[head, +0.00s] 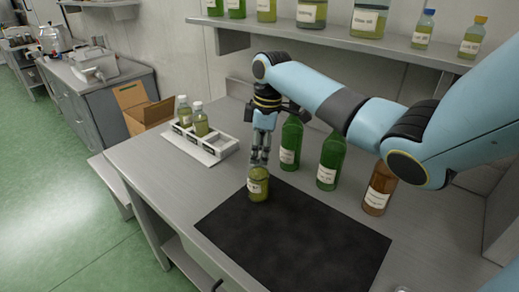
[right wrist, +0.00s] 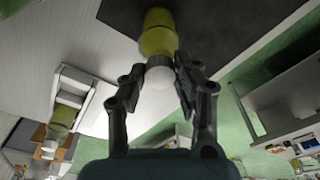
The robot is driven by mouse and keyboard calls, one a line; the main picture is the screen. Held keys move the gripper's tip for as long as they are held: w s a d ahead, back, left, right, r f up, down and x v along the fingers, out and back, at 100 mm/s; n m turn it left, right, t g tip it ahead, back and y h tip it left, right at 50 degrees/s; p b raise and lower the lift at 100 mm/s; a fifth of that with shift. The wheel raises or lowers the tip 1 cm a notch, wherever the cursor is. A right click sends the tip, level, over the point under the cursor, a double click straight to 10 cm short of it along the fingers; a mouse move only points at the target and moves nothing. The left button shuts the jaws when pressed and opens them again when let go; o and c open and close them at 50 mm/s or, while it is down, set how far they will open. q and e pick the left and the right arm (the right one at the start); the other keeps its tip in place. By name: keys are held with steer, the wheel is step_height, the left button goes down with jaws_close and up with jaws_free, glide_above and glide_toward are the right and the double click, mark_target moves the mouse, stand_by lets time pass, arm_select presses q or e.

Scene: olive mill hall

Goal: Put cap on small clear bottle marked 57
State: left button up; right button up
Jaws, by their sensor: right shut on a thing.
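A small clear bottle (head: 258,184) with yellow-green liquid and a pale label stands upright at the far left corner of the black mat. The number on its label is too small to read. My right gripper (head: 260,158) points down straight above it. In the right wrist view, the fingers (right wrist: 168,75) are shut on a white cap (right wrist: 157,77), which lines up with the mouth of the bottle (right wrist: 158,35). I cannot tell whether the cap is seated or just over the neck. My left gripper is not in view.
A white rack (head: 215,152) holds two white-capped bottles (head: 200,120) to the left. Two green bottles (head: 330,160) and a brown bottle (head: 379,188) stand to the right and behind. A shelf (head: 340,42) with jars runs above. The black mat (head: 295,240) is otherwise clear.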

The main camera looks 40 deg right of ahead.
steer(key=shift+f, duration=0.1)
stand_by(0.6)
steer(key=o, duration=0.8)
steer(key=shift+c, duration=1.2)
